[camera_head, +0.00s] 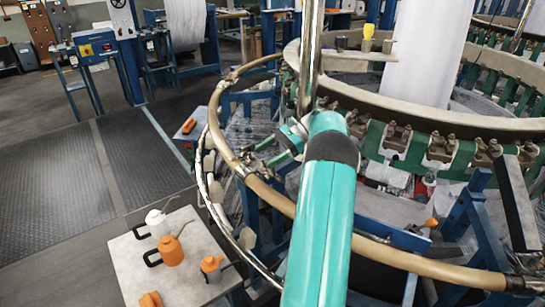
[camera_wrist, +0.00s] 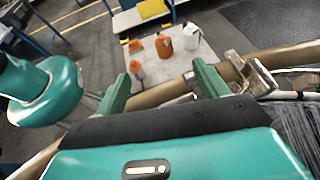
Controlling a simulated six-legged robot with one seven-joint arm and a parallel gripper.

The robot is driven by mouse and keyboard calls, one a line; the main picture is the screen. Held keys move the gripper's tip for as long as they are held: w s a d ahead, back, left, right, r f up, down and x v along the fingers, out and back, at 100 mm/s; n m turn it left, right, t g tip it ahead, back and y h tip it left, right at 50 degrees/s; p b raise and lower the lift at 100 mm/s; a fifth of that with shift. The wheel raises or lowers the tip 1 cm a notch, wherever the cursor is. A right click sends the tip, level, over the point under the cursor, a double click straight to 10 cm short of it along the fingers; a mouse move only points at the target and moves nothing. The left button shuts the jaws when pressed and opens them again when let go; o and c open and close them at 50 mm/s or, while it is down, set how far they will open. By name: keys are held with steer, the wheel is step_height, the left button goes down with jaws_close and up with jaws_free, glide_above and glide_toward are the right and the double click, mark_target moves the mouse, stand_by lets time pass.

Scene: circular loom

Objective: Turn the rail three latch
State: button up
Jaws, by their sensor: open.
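My gripper (camera_head: 270,151) is open and empty, on the inner side of the tan tube rail (camera_head: 281,200) that curves around the loom. In the wrist view the two green fingers of my gripper (camera_wrist: 163,75) stand wide apart, with the rail (camera_wrist: 160,95) crossing beyond and between them. A metal latch-like fitting (camera_wrist: 252,76) sits on the rail just right of the right finger. It seems to be the metal fitting (camera_head: 243,167) left of my gripper in the head view. I cannot tell whether a finger touches it, or read a rail number.
A small table (camera_head: 132,262) at lower left holds a white can (camera_head: 157,223), an orange can (camera_head: 170,251) and other orange items. The large loom ring (camera_head: 405,116) and blue frame posts crowd the right. Open floor (camera_head: 45,190) lies at the left.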

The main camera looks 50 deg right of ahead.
steer(key=s+a+r, duration=0.8)
steer(key=s, duration=0.1)
steer(key=shift+a, duration=0.4)
steer(key=shift+r, duration=0.1)
